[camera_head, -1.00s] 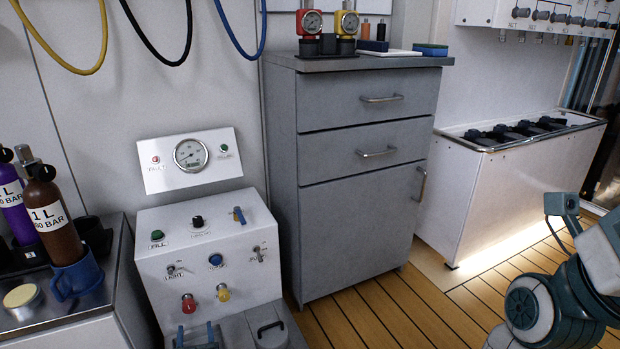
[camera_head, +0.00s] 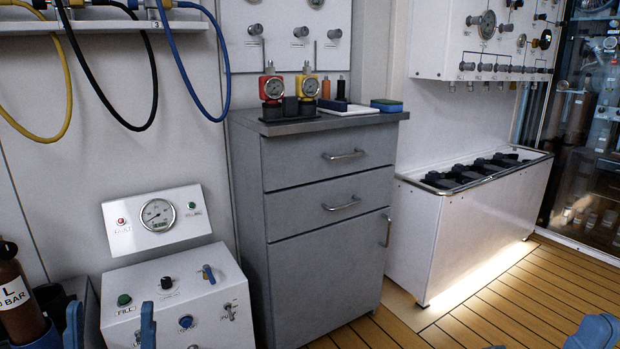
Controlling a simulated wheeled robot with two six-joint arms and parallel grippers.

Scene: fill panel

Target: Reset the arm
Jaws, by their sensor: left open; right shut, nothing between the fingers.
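My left gripper (camera_head: 110,326) shows at the bottom left as two blue fingers standing apart, with nothing between them. Most of both arms is out of view.
A grey drawer cabinet (camera_head: 322,215) stands in the middle, with red (camera_head: 271,86) and yellow (camera_head: 307,86) gauges on top. A white trough (camera_head: 465,235) stands to the right. Hoses (camera_head: 190,70) hang at upper left. The wooden floor (camera_head: 480,310) at right is clear.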

